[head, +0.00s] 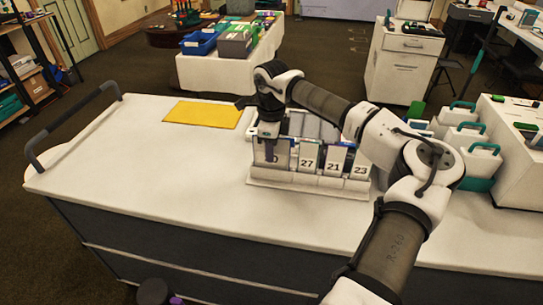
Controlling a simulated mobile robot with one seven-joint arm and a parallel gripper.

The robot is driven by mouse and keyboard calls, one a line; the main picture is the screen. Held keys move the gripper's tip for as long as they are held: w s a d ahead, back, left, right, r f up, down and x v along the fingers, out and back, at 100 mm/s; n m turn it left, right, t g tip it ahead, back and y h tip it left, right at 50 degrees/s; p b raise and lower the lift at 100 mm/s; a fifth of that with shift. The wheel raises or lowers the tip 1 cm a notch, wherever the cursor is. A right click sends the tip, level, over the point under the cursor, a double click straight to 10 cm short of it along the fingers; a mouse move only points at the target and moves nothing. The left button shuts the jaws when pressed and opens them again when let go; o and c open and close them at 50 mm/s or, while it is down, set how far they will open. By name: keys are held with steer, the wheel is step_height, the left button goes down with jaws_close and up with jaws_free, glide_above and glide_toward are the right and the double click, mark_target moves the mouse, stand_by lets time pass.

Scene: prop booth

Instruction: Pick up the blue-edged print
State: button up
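A white rack (300,183) on the white-topped counter holds a row of upright numbered prints. Three show the numbers 27 (309,168), 21 (334,168) and 23 (360,171). The leftmost print (283,160) is partly hidden behind my gripper. Thin coloured edges show on the prints, but they are too small to tell for sure which print is blue-edged. My gripper (270,153) points down at the left end of the rack, in front of or over the leftmost print. Its fingertips are too dark and small to show whether they are open, or whether they touch the print.
A yellow sheet (203,114) lies flat at the counter's back left. A dark rail handle (70,130) rises at the left end. White cases with teal handles (466,137) stand at the right. The counter's left half (150,160) is mostly clear.

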jaws_close()
steer(key=shift+r, duration=0.15)
step_height(320, 180, up, 20)
steer(key=b, duration=0.3)
steer(key=shift+b, duration=0.35)
